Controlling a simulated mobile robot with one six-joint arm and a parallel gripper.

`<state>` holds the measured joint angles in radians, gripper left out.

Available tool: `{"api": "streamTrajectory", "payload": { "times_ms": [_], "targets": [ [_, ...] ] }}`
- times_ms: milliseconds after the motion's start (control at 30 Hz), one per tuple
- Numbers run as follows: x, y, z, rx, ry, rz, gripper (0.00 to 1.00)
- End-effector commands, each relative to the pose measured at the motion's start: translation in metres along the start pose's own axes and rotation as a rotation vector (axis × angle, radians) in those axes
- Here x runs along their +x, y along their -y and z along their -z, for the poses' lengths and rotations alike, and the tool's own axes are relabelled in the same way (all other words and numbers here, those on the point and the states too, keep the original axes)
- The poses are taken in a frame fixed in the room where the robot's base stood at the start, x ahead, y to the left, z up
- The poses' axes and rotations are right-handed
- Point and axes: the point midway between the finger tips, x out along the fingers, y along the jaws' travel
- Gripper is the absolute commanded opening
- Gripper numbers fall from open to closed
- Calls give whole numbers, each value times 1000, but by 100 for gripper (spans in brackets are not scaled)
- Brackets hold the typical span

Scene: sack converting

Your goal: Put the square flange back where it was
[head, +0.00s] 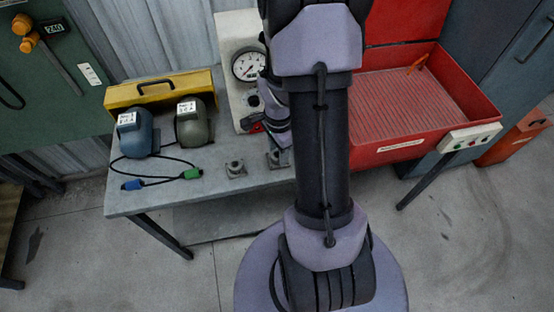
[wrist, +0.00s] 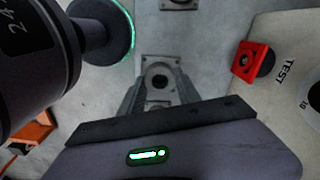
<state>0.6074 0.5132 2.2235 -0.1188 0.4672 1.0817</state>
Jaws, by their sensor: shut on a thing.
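A grey square flange (wrist: 158,76) with a round hub and dark bore sits between the fingertips of my gripper (wrist: 158,98) in the wrist view. The fingers are shut on it. In the head view this flange (head: 275,158) shows at the right part of the grey table, beside my gripper (head: 281,150), partly hidden by my arm. I cannot tell whether it touches the tabletop. A second, similar square flange (head: 235,169) stands on the table to its left, apart from it. Its edge also shows at the top of the wrist view (wrist: 180,4).
The grey table (head: 150,200) carries a blue and an olive rounded housing, a cable with blue and green plugs, and a yellow toolbox (head: 160,92). A gauge panel (head: 237,30) stands behind my gripper. A red basin (head: 470,95) is on the right. The table's front edge is close.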

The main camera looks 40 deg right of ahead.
Motion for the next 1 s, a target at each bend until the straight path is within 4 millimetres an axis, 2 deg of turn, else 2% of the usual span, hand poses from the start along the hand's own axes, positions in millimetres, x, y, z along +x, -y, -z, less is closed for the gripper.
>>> {"api": "streamTrajectory", "payload": {
  "times_ms": [67, 233, 567, 600, 700, 1000],
  "targets": [
    [6, 3, -3, -1, 0, -1, 0],
    [37, 2, -3, 2, 1, -3, 0],
    [39, 2, -3, 0, 0, -1, 0],
    [39, 2, -3, 0, 1, -1, 43],
    [38, 2, -3, 0, 0, -1, 61],
    [36, 2, -3, 0, 0, -1, 61]
  ]
}}
